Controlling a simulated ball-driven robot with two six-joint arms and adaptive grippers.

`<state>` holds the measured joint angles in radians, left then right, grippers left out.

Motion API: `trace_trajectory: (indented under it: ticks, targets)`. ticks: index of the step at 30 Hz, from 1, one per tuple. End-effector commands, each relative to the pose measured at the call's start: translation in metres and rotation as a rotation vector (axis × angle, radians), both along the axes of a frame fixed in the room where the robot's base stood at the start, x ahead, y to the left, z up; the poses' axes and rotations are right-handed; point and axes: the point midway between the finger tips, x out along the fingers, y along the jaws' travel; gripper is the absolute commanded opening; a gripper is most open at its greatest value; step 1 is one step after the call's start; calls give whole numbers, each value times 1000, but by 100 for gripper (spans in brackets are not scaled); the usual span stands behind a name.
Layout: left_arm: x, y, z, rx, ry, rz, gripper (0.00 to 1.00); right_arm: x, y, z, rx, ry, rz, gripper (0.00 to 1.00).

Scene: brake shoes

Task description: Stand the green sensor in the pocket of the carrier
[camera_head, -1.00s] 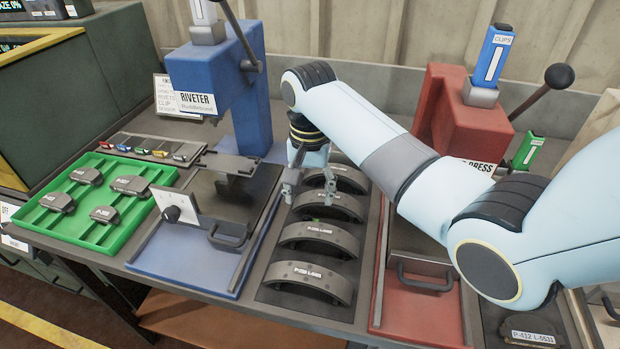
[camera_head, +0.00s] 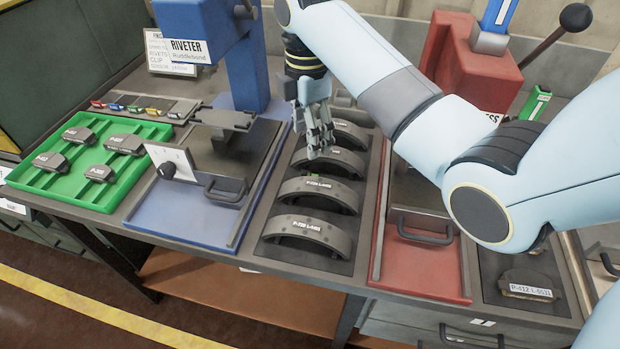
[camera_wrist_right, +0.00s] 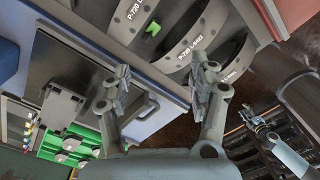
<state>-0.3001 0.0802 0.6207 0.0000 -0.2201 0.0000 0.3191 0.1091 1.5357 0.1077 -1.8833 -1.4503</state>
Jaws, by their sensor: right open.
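A small green piece (camera_head: 313,175), which looks like the green sensor, sits low among the curved grey brake shoes (camera_head: 318,193). It also shows in the right wrist view (camera_wrist_right: 153,29), partly blocked in the head view by a shoe. My right gripper (camera_head: 320,147) is open, fingers pointing down above the shoes, a little behind the green piece and apart from it. Its two fingers (camera_wrist_right: 163,82) show spread and empty in the wrist view. A second gripper, apparently my left (camera_wrist_right: 262,132), shows at the right of the wrist view; its jaws are unclear. I cannot tell for certain which part is the carrier.
A blue riveter (camera_head: 247,62) with a grey plate (camera_head: 222,118) stands left of the shoes. A red press (camera_head: 470,72) stands right. A green tray (camera_head: 128,188) with grey pads and a strip of small coloured pieces (camera_head: 135,109) lie at the left. A green box (camera_head: 535,102) is far right.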

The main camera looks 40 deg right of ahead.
Motion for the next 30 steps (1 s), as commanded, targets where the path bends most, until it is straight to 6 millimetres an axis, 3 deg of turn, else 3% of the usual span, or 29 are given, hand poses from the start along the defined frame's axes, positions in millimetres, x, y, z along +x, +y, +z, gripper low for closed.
trace_trajectory:
  ticks: [3,9,13,21,30]
  targets:
    - [0,0,-13,0,0,0,40,2,0,-6,11,-3,383,61]
    - [-1,0,-35,0,1,0,40,6,1,-14,19,-14,832,61]
    - [-1,0,-46,0,2,0,40,11,1,-22,14,-26,835,61]
    - [-1,0,-44,0,2,0,40,11,1,-61,14,-25,832,61]
    - [-1,0,-41,0,2,0,40,8,-3,-92,14,-24,832,61]
